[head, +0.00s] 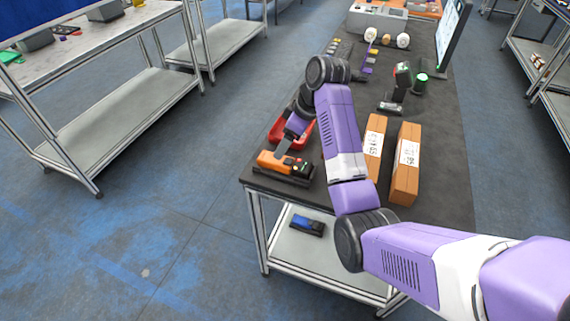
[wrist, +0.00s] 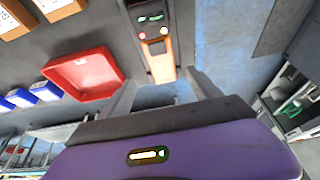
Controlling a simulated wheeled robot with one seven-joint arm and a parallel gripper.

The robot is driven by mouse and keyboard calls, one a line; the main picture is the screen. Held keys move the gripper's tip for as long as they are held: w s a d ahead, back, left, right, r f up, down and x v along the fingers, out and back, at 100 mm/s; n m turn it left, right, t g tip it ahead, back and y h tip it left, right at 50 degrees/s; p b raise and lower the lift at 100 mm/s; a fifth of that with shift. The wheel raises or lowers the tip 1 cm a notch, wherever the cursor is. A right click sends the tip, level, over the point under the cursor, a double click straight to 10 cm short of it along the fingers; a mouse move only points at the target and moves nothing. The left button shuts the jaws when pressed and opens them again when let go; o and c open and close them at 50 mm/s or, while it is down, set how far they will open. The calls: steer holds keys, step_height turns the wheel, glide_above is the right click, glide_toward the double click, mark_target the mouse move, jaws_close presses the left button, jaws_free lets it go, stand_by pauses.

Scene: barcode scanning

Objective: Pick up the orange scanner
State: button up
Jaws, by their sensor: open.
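The orange scanner (head: 268,160), orange and black with coloured buttons, lies on the near left corner of the dark table (head: 441,165). In the wrist view the scanner (wrist: 159,62) is at the top, roughly in line with the gap between my fingers. My gripper (head: 283,146) is close above or beside the scanner in the head view; contact cannot be told. The gripper also shows in the wrist view (wrist: 163,92), with its fingers apart and nothing held between them.
A red tray (wrist: 82,73) sits beside the scanner. Two brown boxes (head: 374,140) (head: 406,170) stand right of my arm. A black handheld device (head: 402,78) stands farther back. A blue-and-black device (head: 307,225) lies on the lower shelf. The floor left of the table is clear.

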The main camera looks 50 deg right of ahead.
steer(key=shift+s+f+p+x, duration=0.15)
steer(key=shift+p+x, duration=0.15)
steer(key=shift+x, duration=0.95)
steer(key=shift+s+p+x, duration=0.2)
steer(key=shift+p+x, duration=0.1)
steer(key=shift+x, duration=1)
steer(key=shift+s+f+p+x, duration=0.15)
steer(key=shift+p+x, duration=0.15)
steer(key=shift+x, duration=0.95)
steer(key=shift+r, duration=0.1)
jaws_close()
steer(key=shift+r, duration=0.1)
step_height(320, 180, up, 20)
steer(key=p, duration=0.3)
